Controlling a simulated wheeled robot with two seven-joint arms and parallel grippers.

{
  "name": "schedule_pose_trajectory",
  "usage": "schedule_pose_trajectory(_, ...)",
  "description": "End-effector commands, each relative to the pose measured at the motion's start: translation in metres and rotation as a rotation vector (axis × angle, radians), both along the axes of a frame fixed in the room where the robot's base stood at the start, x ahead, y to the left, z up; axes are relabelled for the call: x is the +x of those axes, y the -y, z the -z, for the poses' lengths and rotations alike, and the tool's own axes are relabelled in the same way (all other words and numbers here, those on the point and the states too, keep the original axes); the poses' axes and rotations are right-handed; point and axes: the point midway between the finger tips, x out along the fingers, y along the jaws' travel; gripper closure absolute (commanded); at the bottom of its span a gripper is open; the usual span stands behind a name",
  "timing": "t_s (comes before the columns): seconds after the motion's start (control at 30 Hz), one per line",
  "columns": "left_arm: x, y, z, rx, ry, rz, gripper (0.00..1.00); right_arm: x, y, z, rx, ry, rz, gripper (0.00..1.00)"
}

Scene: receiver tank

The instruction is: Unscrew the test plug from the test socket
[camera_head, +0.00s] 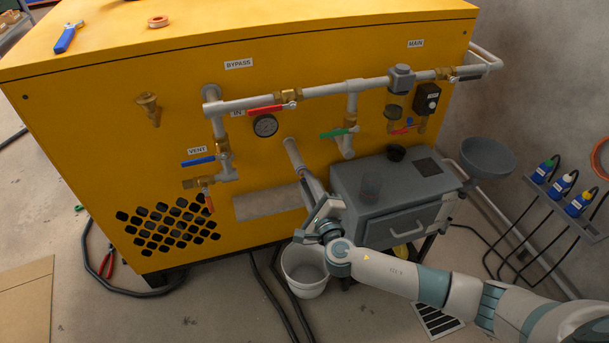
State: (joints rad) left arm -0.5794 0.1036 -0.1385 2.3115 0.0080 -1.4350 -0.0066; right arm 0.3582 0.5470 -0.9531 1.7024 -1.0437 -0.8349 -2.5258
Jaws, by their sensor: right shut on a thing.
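My right gripper (322,211) is in front of the yellow cabinet, beside the left side of the grey box. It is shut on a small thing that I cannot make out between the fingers. A pale pipe (294,155) slants down from the cabinet face towards this gripper; whether they touch I cannot tell. A brass fitting (149,107) sticks out of the cabinet front at the upper left, apart from the gripper. I cannot tell for sure which part is the test plug or the test socket. My left gripper is not in view.
The grey box (400,185) with a drawer stands right beside my right gripper. A white bucket (304,271) is on the floor below it. Pipes with red, blue and green valve handles cross the yellow cabinet (90,130). A bottle rack (568,205) is at the right.

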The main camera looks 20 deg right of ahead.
Motion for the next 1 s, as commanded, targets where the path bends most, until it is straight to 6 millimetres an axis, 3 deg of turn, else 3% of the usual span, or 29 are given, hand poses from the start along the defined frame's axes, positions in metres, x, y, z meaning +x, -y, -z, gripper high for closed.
schedule_pose_trajectory(0.17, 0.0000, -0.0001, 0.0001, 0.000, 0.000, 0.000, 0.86, -0.0003, 0.0006, 0.0004, -0.288, 0.009, 0.000, 1.00)
schedule_pose_trajectory(0.4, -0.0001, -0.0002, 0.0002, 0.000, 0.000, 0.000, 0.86, -0.0006, 0.0007, 0.0009, -0.324, 0.010, 0.000, 1.00)
schedule_pose_trajectory(0.43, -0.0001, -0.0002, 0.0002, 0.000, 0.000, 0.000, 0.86, -0.0006, 0.0007, 0.0009, -0.324, 0.010, 0.000, 0.80)
schedule_pose_trajectory(0.5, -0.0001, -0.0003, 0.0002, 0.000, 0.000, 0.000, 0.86, -0.0005, 0.0006, 0.0008, -0.323, 0.010, 0.000, 0.63)
schedule_pose_trajectory(0.53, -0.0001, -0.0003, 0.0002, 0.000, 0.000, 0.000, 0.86, -0.0005, 0.0005, 0.0007, -0.323, 0.010, 0.000, 0.60)
schedule_pose_trajectory(0.83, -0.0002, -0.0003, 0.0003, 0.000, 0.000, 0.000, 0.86, -0.0006, 0.0000, 0.0005, -0.303, 0.009, 0.000, 0.60)
schedule_pose_trajectory(1.0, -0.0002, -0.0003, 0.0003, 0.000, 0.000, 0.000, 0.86, -0.0013, -0.0007, 0.0015, -0.071, 0.000, 0.001, 0.60)
